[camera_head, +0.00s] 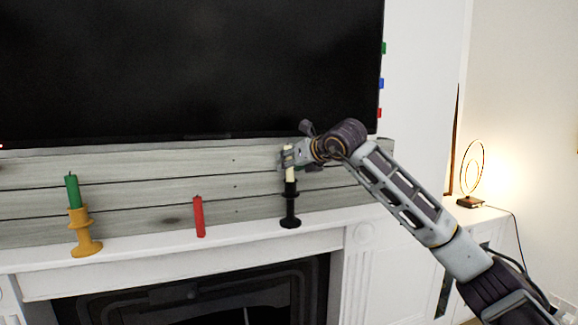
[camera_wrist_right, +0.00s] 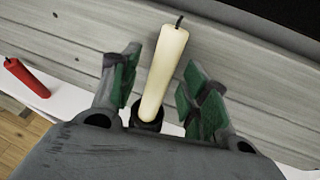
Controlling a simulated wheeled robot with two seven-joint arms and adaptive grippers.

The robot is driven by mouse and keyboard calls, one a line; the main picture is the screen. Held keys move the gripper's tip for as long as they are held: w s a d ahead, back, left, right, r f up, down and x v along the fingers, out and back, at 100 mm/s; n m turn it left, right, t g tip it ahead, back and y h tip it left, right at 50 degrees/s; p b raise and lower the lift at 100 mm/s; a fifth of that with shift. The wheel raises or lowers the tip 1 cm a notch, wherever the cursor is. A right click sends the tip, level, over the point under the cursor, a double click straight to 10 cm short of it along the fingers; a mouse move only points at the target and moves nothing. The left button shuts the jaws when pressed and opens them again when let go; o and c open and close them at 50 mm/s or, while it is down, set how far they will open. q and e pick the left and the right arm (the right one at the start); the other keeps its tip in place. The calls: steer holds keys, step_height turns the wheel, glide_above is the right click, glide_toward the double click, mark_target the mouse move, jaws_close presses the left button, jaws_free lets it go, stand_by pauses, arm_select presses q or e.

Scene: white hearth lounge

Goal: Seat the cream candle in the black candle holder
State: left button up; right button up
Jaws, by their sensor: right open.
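The cream candle (camera_head: 289,174) stands upright with its lower end in the cup of the black candle holder (camera_head: 290,208) on the white mantel. In the right wrist view the cream candle (camera_wrist_right: 164,72) rises out of the black holder (camera_wrist_right: 148,120). How deep it sits in the cup is hidden. My right gripper (camera_head: 292,158) is at the candle's upper part. In the wrist view its green-padded fingers (camera_wrist_right: 160,88) are open on either side of the candle, with a gap visible on both sides. My left gripper is out of view.
A red candle (camera_head: 198,216) stands on the mantel (camera_head: 150,253) to the left. Further left a green candle (camera_head: 72,190) stands in a yellow holder (camera_head: 82,236). A dark screen (camera_head: 190,65) hangs just above. The mantel between the red candle and the black holder is clear.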

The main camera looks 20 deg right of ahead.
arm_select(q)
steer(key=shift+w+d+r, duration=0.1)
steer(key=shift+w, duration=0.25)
arm_select(e)
steer(key=shift+c, duration=0.3)
steer(key=c, duration=1)
jaws_close()
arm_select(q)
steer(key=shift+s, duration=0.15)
